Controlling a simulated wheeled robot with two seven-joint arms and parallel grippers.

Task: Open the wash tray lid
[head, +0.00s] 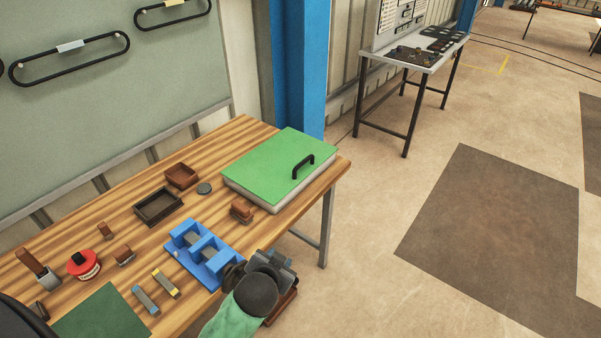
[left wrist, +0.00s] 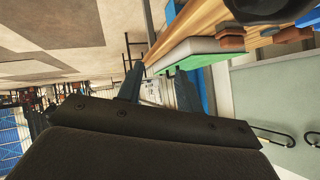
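The wash tray (head: 250,196) is a pale, shallow box at the far right end of the wooden table. Its flat green lid (head: 262,160) lies shut on it. A black bar handle (head: 303,166) stands on the lid near its right side. My left gripper (head: 284,262) is at the table's front edge, nearer than the tray and apart from it. In the left wrist view, which is upside down, its two fingers (left wrist: 158,76) are spread with nothing held between them. The green lid (left wrist: 192,62) shows beyond them. My right gripper is not in view.
A blue fixture (head: 205,252) stands close to my left gripper. A small wooden block (head: 242,209) sits beside the tray's near left corner. Dark open boxes (head: 158,206) lie further left. A blue column (head: 300,70) rises behind the tray.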

